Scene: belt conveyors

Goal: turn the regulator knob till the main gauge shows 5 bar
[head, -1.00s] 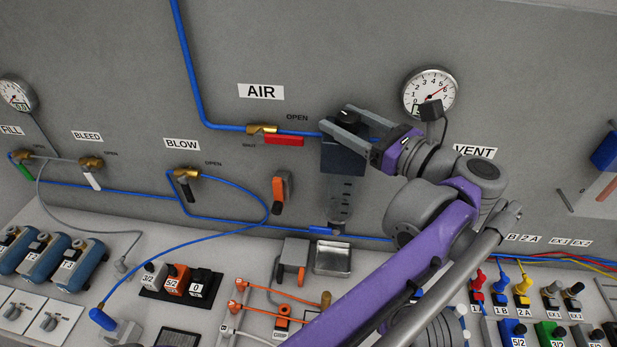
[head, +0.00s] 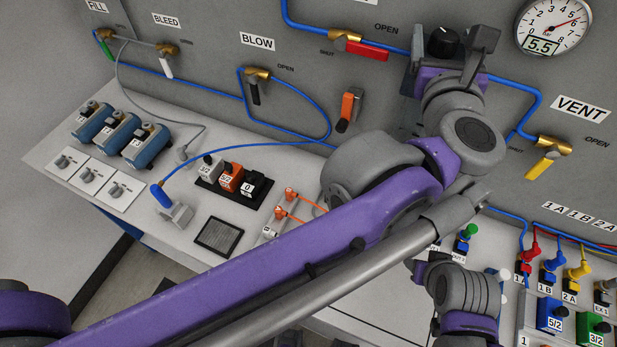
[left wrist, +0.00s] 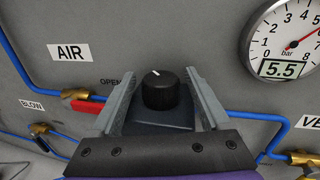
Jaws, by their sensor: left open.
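The black regulator knob (head: 443,42) with a white mark sits on top of the dark regulator; it also shows in the left wrist view (left wrist: 159,94). My left gripper (left wrist: 161,74) is open, with one finger on each side of the knob and visible gaps between. In the head view the left gripper (head: 448,50) is partly hidden by its own wrist. The main gauge (head: 553,24) reads 5.5 on its display, also in the left wrist view (left wrist: 290,42). My right gripper (head: 428,270) is low on the right, its fingers hidden.
A red-handled AIR valve (head: 358,47) is left of the regulator, and a yellow-handled VENT valve (head: 545,156) is at its lower right. Blue pipes run along the grey wall. A white bench (head: 110,180) with several fittings lies below.

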